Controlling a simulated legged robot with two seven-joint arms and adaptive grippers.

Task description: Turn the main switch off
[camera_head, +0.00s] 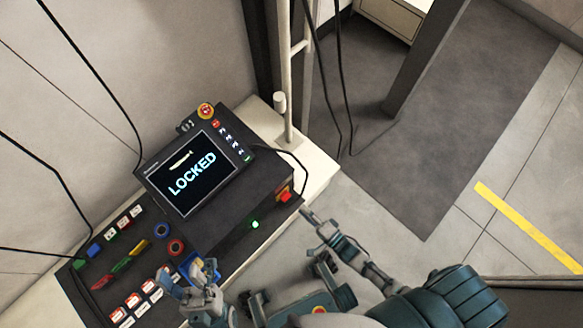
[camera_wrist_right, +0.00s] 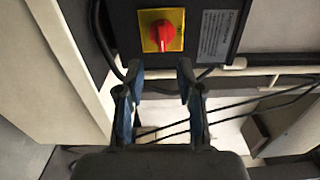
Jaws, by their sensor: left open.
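The main switch (camera_wrist_right: 162,31) is a red rotary knob on a yellow square plate, fixed to a dark panel at the top of the right wrist view. Its knob looks upright or slightly tilted. My right gripper (camera_wrist_right: 162,76) is open and empty, with its two fingers apart just below the switch and not touching it. In the head view my right gripper (camera_head: 308,214) is by the right end of the console, and its fingers are hard to make out. My left gripper (camera_head: 203,272) is open over the front of the console, near a blue part.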

